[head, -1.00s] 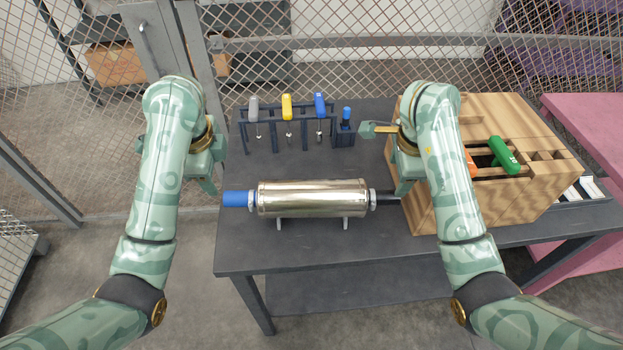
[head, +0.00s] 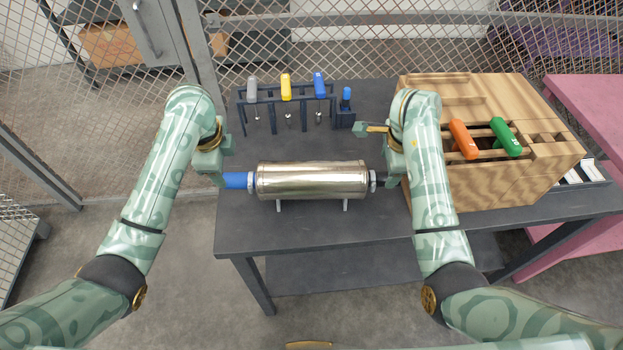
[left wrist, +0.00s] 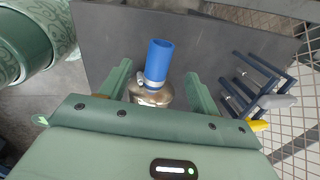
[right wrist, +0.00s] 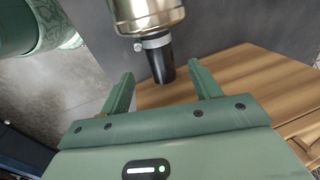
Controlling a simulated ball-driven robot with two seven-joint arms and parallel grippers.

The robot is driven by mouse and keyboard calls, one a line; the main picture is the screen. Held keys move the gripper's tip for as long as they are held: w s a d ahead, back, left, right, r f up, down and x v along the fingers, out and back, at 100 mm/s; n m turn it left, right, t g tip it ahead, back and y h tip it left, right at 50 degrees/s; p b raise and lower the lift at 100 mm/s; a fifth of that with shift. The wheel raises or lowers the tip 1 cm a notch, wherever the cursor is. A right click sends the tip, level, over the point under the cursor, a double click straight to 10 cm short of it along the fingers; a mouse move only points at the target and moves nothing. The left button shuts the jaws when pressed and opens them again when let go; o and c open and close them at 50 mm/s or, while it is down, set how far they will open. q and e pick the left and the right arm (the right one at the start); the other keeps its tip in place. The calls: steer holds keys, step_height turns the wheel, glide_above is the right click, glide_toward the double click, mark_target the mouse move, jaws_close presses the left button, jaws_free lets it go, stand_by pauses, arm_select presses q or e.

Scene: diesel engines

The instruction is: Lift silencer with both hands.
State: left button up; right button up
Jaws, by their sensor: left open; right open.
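The silencer (head: 312,180) is a shiny metal cylinder lying across the dark table on two small feet. It has a blue pipe end (head: 236,180) at left and a black pipe end (head: 381,179) at right. My left gripper (left wrist: 157,82) is open, with the blue end between its fingers in the left wrist view; I cannot tell whether they touch it. My right gripper (right wrist: 158,84) is open, and the black end (right wrist: 160,62) reaches between its fingertips in the right wrist view. In the head view the fingers are partly hidden by my arms.
A rack (head: 288,100) with grey, yellow and blue-handled tools stands behind the silencer. A wooden box (head: 500,190) with orange and green-handled tools stands close to my right gripper. The table (head: 290,235) is clear in front of the silencer.

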mark_target(229, 177)
arm_select(q)
steer(key=f, duration=0.3)
steer(key=w+f, duration=0.1)
steer(key=f, duration=0.5)
steer(key=shift+w, duration=0.4)
arm_select(e)
steer(key=f, duration=0.3)
steer(key=w+f, duration=0.1)
steer(key=f, duration=0.5)
steer(key=shift+w, duration=0.4)
arm_select(q)
steer(key=shift+r, duration=0.1)
jaws_close()
arm_select(e)
jaws_close()
